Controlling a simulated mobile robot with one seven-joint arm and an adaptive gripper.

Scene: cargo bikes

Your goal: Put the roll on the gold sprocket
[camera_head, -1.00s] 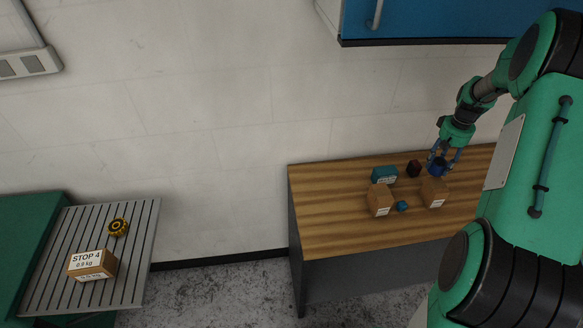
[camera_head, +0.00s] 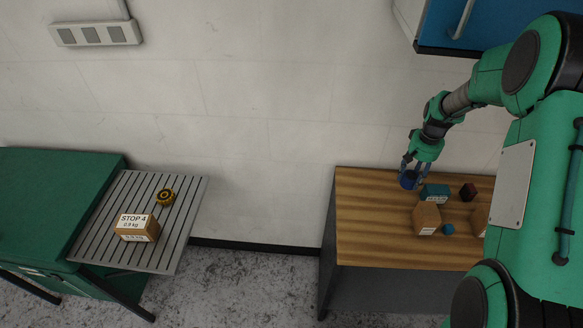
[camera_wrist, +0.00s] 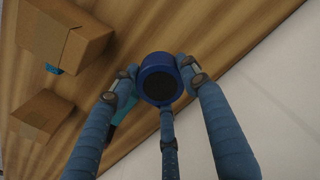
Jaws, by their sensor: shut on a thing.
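The roll is a blue ring-shaped piece with a dark centre. It is held between the fingers of my gripper (camera_head: 413,170), above the left back part of the wooden table. The blue roll (camera_wrist: 160,80) also shows in the wrist view, with my gripper's fingers (camera_wrist: 158,88) closed around it. The gold sprocket (camera_head: 165,197) is a yellow toothed wheel with a dark centre. It lies on the grey slatted shelf (camera_head: 190,222) at the left, far from my gripper.
A carton marked STOP 4 (camera_head: 137,227) stands beside the sprocket. The table (camera_head: 365,245) bears cartons (camera_head: 426,218), a teal box (camera_head: 435,194), a dark red piece (camera_head: 468,191) and a small blue piece (camera_head: 448,229). A floor gap separates shelf and table. A blue cabinet (camera_head: 490,25) hangs above.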

